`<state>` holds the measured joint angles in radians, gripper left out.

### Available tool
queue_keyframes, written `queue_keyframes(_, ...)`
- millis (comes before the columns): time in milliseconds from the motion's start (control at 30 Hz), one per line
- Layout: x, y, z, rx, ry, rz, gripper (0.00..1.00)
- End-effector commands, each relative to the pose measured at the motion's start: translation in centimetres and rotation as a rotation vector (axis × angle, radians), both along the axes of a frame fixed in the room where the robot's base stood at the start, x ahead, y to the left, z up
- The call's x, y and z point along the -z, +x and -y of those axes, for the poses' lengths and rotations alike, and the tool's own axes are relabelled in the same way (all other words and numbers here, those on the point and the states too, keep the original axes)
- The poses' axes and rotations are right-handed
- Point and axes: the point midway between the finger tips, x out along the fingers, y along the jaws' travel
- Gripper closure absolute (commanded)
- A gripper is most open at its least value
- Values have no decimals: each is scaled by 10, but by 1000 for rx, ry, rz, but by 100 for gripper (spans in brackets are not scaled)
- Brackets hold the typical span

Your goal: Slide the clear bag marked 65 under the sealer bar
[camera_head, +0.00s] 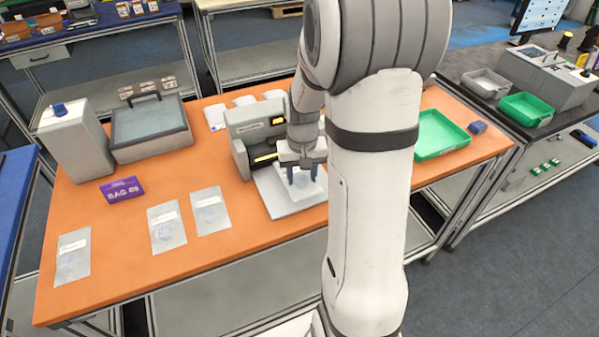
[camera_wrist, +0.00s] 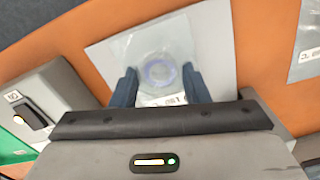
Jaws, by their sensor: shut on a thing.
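My gripper (camera_head: 303,173) is over the pale plate (camera_head: 283,207) in front of the grey sealer (camera_head: 256,127). Its blue fingers also show in the wrist view (camera_wrist: 161,86), one on each side of a clear bag (camera_wrist: 158,45). The gripper is shut on this bag. A round, pale item shows inside the bag, and its white label is partly hidden, so I cannot read the number surely. In the head view, my gripper covers much of the bag. Whether the bag's edge is under the sealer bar is hidden.
A purple sign (camera_head: 122,190) reading what looks like BAG 65 stands on the orange table (camera_head: 250,242). Several clear bags, including one at the far left (camera_head: 73,256), lie on the left side. A green tray (camera_head: 440,135) is at the right. The table's front middle is clear.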

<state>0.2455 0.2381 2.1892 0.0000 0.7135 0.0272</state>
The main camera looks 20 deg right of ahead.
Motion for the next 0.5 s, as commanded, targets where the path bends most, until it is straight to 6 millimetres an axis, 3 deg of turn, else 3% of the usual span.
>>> queue_keyframes(400,37,0,-1,-2,0,0,82)
queue_keyframes(500,34,9,-1,-2,0,1,82)
